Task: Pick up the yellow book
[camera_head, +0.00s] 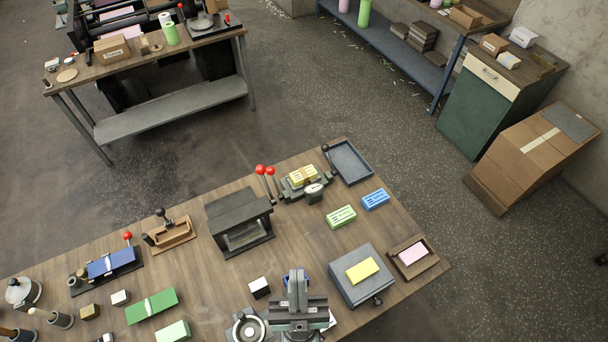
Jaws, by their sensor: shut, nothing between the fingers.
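A flat yellow book (362,270) lies on top of a grey box-like block (345,285) near the front right of the wooden table. A second yellow item, a small stack with markings (303,175), sits in a small press farther back; I cannot tell whether it is a book. My gripper (297,278) is at the bottom middle, left of the flat yellow book and apart from it. Its fingers are together with nothing visible between them. A blue item behind it is partly hidden.
A pink piece in a wooden frame (413,255) lies right of the block. Green (341,216) and blue (375,199) books lie behind it. A black press (240,220) and red-knobbed levers (261,170) stand farther back. A white-topped cube (259,287) is left of my gripper.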

